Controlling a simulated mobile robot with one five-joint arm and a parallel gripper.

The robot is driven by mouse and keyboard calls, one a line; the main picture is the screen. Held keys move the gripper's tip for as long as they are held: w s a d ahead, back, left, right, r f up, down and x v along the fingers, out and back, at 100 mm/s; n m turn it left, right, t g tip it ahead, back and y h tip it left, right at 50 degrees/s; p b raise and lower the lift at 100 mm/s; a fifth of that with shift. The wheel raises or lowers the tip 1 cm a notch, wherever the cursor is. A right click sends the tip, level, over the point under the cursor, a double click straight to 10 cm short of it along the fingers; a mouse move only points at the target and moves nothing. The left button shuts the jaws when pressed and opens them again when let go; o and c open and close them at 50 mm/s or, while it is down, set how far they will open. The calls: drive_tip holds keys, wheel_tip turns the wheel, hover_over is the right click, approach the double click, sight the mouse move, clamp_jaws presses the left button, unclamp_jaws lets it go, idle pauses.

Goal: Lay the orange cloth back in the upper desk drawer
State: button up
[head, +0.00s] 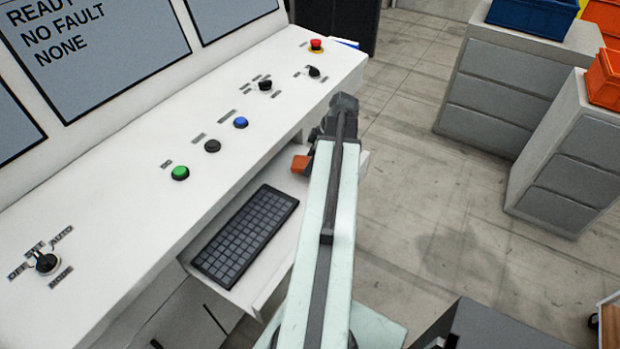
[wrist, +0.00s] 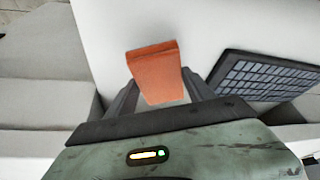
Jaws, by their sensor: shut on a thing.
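The orange cloth (wrist: 158,72) is a small folded piece between the fingertips of my gripper (wrist: 160,95) in the wrist view. My gripper is shut on it. In the head view the cloth (head: 301,164) shows as a small orange patch left of my gripper (head: 312,158), mostly hidden by my arm. The cloth is over the white pulled-out drawer or tray (head: 270,288) under the console; I cannot tell whether it touches the surface. A dark keyboard (head: 246,235) lies on that surface, left of and nearer than the cloth; it also shows at right in the wrist view (wrist: 265,78).
The white console (head: 130,210) with buttons, knobs and an emergency stop (head: 316,45) overhangs at left. Grey drawer cabinets (head: 510,85) with blue (head: 535,16) and orange bins (head: 605,80) stand at right. The floor between is clear.

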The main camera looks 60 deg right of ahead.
wheel_tip(320, 180, down, 4)
drive_tip(key=b, duration=0.3)
drive_tip(key=shift+b, duration=0.4)
drive_tip(key=shift+r, duration=0.2)
drive_tip(key=shift+f, duration=0.15)
drive_tip(key=o, duration=1.5)
drive_tip(key=shift+c, duration=0.2)
drive_tip(key=p+v, duration=1.1)
drive_tip(key=v, duration=0.1)
drive_tip(key=shift+r+p, duration=0.2)
drive_tip(key=shift+p, duration=0.1)
